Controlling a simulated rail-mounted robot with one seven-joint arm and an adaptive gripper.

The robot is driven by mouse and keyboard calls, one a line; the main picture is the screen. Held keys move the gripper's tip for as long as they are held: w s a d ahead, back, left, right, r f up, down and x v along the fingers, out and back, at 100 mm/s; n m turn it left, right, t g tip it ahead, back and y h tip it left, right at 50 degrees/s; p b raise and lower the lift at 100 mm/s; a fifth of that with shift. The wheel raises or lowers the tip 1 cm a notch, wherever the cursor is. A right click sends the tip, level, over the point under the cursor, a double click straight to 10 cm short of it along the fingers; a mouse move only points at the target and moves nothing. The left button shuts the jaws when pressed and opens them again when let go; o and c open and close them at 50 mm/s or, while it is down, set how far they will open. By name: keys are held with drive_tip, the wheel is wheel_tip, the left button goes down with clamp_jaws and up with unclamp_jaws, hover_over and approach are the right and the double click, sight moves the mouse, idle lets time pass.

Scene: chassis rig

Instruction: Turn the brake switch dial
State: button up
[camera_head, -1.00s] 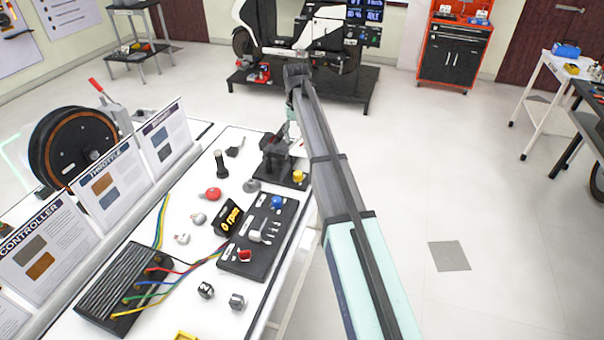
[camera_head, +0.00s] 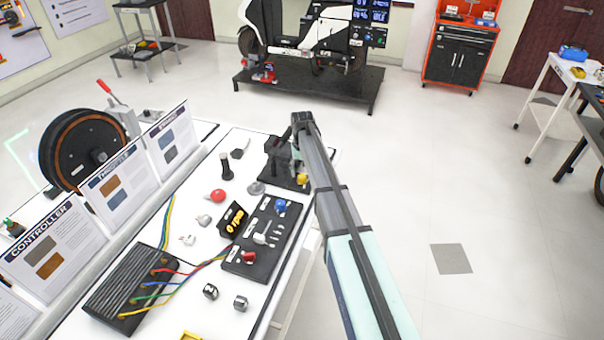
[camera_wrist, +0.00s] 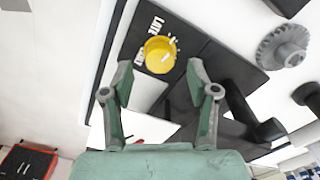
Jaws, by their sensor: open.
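A yellow round dial (camera_wrist: 159,54) sits on a dark plate (camera_wrist: 205,50) with white lettering beside it, partly readable as "LATE", in the wrist view. I take it to be the brake switch dial. It also shows in the head view as a small yellow knob (camera_head: 302,179) on a black base at the bench's far right end. My gripper (camera_wrist: 158,84) is open and empty. Its two fingers stand apart, with the dial beyond the tips and roughly between their lines. No contact shows. In the head view my arm hides the fingers.
A grey gear-like knob (camera_wrist: 283,47) and dark parts lie right of the dial in the wrist view. The bench (camera_head: 215,270) holds a black control panel (camera_head: 265,238), a red button (camera_head: 218,195) and sign boards. Open floor (camera_head: 420,180) lies to the right.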

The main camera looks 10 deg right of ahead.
sight(302, 176)
drive_tip(key=shift+f+p, duration=0.3)
drive_tip(key=shift+f, duration=1.3)
clamp_jaws()
drive_tip(key=shift+f+m+b, duration=0.15)
drive_tip(key=shift+m+b, duration=0.45)
drive_tip(key=shift+b, duration=0.1)
drive_tip(key=shift+m+b, duration=0.4)
drive_tip(key=shift+m, duration=0.5)
unclamp_jaws()
